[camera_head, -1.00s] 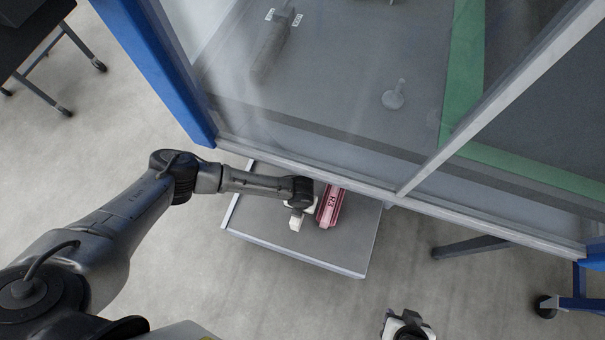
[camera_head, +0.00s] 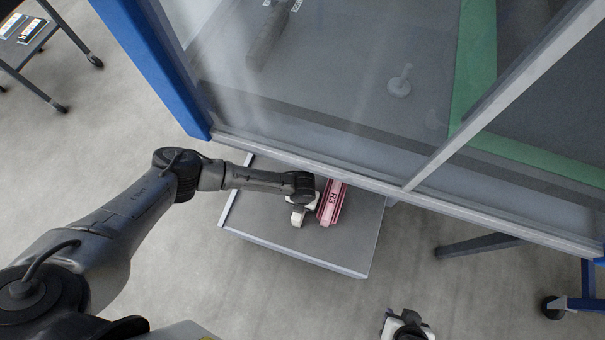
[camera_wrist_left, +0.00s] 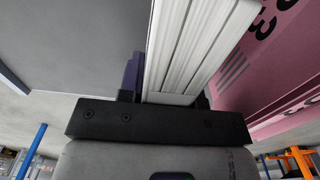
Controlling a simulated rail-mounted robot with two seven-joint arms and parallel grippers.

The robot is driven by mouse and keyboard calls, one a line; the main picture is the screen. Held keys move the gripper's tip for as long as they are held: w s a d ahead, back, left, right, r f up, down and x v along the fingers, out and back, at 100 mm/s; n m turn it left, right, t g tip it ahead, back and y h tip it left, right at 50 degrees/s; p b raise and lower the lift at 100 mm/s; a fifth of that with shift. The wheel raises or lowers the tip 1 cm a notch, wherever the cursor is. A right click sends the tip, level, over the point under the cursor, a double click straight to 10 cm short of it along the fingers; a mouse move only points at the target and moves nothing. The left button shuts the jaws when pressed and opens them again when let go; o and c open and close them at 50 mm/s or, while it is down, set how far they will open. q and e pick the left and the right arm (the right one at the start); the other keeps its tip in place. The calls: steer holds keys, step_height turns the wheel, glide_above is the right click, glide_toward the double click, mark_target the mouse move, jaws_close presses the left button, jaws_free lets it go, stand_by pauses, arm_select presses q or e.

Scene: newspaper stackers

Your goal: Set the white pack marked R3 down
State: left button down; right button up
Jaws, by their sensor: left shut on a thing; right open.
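The pack marked R3 (camera_head: 332,204) looks pink, not white, in the head view. It is at the back middle of a grey platform (camera_head: 345,247), close to the glass panel's lower rail. In the left wrist view the pink pack (camera_wrist_left: 285,65) fills the right side, beside a white ribbed part. I cannot tell whether the pack touches the platform. My right gripper (camera_head: 406,328) is open and empty at the bottom edge, apart from the platform.
A framed glass panel (camera_head: 330,110) with a blue post (camera_head: 165,70) rises behind the platform. A dark trolley (camera_head: 40,65) stands at the far left. The platform's front and right parts are bare.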

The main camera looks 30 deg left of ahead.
arm_select(q)
steer(key=c, duration=0.8)
jaws_free()
steer(key=shift+s, duration=0.1)
steer(key=shift+r+p, duration=0.45)
steer(key=shift+r, duration=0.05)
step_height(320, 180, up, 4)
steer(key=p, duration=0.2)
steer(key=shift+f+p, duration=0.2)
steer(key=shift+p, duration=0.15)
steer(key=shift+f, duration=0.1)
